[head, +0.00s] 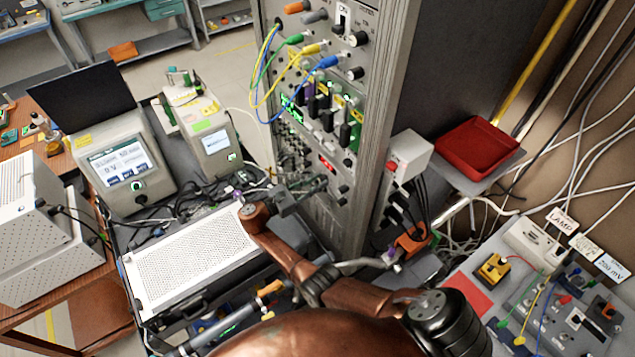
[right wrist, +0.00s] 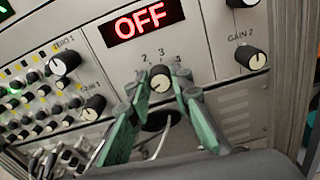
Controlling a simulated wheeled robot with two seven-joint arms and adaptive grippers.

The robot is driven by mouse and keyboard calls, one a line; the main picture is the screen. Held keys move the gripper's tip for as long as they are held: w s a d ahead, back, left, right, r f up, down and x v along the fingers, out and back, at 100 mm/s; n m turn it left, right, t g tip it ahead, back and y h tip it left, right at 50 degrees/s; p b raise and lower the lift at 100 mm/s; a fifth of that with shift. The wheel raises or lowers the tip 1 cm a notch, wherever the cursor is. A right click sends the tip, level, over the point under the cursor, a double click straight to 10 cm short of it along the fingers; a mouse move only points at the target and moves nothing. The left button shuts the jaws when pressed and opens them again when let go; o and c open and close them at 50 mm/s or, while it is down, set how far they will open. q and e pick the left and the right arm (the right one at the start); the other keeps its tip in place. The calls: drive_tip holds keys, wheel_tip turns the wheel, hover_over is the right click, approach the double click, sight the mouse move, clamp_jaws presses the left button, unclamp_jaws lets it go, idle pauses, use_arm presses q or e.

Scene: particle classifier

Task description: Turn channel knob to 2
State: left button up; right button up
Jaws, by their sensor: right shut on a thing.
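The channel knob (right wrist: 160,84) is a small round dark knob with a pale face, below a red lit OFF display (right wrist: 145,20) in the right wrist view. The numbers 2, 3 and 4 are printed in an arc above it; a label to the left is partly hidden by a finger. I cannot tell surely which number its mark points to. My right gripper (right wrist: 161,77) is shut on the knob, with a green-grey finger on each side. In the head view the right gripper (head: 287,200) is at the rack's lower front; the knob cannot be made out there. My left gripper is not visible.
The GAIN 2 knob (right wrist: 248,57) is to the right of the channel knob, and other knobs (right wrist: 64,63) are to the left. Coloured cables (head: 262,85) hang from the rack's upper front. A white perforated box (head: 190,258) is below and left of the gripper.

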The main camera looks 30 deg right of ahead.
clamp_jaws()
drive_tip(key=shift+f+m+b, duration=0.1)
drive_tip(key=shift+m+b, duration=0.35)
drive_tip(key=shift+m, duration=0.15)
drive_tip(key=shift+s+f+m+b, duration=0.1)
drive_tip(key=shift+s+m+b, duration=0.05)
drive_tip(key=shift+m+b, duration=7.3)
drive_tip(key=shift+m+p, duration=0.8)
drive_tip(key=shift+m, duration=0.15)
